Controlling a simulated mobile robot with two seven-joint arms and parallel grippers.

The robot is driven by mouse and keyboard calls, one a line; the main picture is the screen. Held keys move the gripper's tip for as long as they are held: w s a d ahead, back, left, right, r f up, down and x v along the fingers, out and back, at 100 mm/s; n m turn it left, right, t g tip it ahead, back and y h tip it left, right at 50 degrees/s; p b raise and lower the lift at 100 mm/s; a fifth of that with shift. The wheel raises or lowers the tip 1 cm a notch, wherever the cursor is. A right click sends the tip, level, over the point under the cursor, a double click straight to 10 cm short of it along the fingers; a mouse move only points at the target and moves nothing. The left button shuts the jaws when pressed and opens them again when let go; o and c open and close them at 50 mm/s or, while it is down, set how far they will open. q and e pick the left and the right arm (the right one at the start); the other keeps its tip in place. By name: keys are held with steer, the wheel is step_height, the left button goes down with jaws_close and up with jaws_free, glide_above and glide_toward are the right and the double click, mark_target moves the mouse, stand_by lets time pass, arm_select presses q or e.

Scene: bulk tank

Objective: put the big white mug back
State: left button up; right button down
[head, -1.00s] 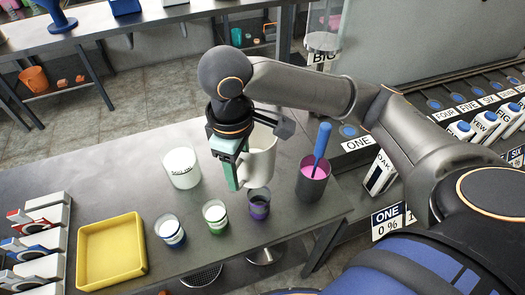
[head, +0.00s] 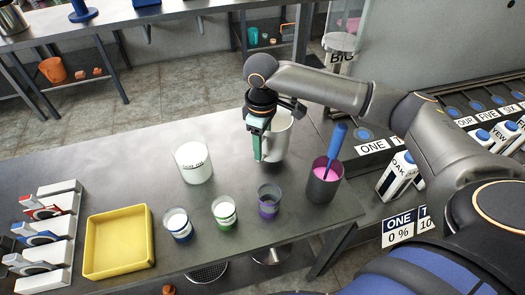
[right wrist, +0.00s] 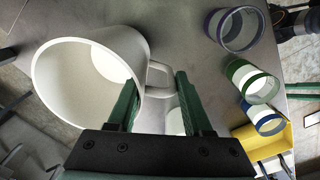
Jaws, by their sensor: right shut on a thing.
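The big white mug (head: 279,137) is near the back right part of the grey table in the head view. My right gripper (head: 261,146) is on its left side, shut on the mug. In the right wrist view the mug (right wrist: 117,52) lies sideways in the picture with its wide opening to the left. Its handle (right wrist: 160,76) reaches between the green fingers of the gripper (right wrist: 158,95). I cannot tell whether the mug's base touches the table. A stand with a BIG label (head: 340,57) is at the back right. My left gripper is out of view.
A dark cup with pink content and a blue tool (head: 324,183) stands right of the mug. A white-filled beaker (head: 194,165) stands left. Three small cups, green-banded (head: 224,211) among them, and a yellow tray (head: 119,244) are in front. The table's back left is clear.

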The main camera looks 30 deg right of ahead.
steer(key=shift+f, duration=1.5)
steer(key=shift+f, duration=0.1)
steer(key=shift+c, duration=1.5)
jaws_free()
step_height(320, 180, up, 12)
steer(key=shift+a+r+p, duration=0.15)
steer(key=shift+p, duration=0.15)
steer(key=shift+s, duration=0.1)
